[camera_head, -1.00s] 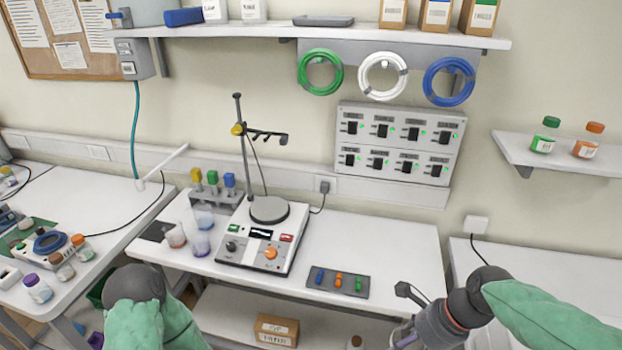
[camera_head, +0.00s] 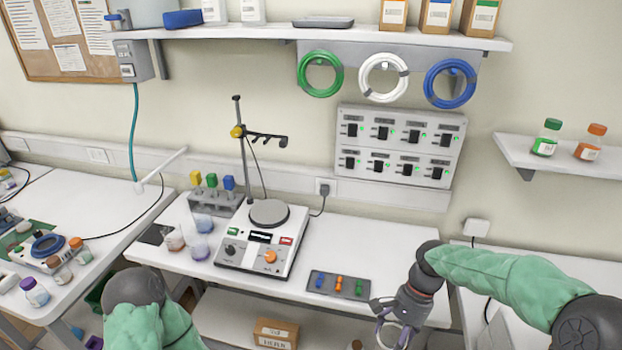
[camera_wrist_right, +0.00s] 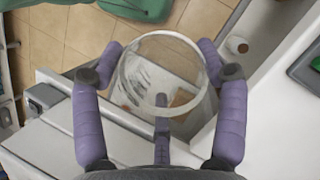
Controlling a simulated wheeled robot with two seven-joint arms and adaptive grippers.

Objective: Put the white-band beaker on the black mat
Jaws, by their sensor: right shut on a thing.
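My right gripper (camera_head: 386,328) is in front of the middle table's right front edge. In the right wrist view my right gripper (camera_wrist_right: 160,65) has its purple fingers shut around a clear round glass beaker (camera_wrist_right: 143,85), seen from above by its rim. No white band on it can be made out. In the head view the beaker is partly cut off at the bottom edge. The black mat (camera_head: 153,235) lies flat at the left end of the middle table, far left of my right gripper. My left gripper is out of view.
Several small beakers (camera_head: 197,247) stand right of the mat, before a rack (camera_head: 215,203) with yellow, green and blue tops. A hotplate (camera_head: 262,240) with a tall stand (camera_head: 243,150) is mid-table. A grey tray (camera_head: 338,285) lies at the front edge. The table's right part is clear.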

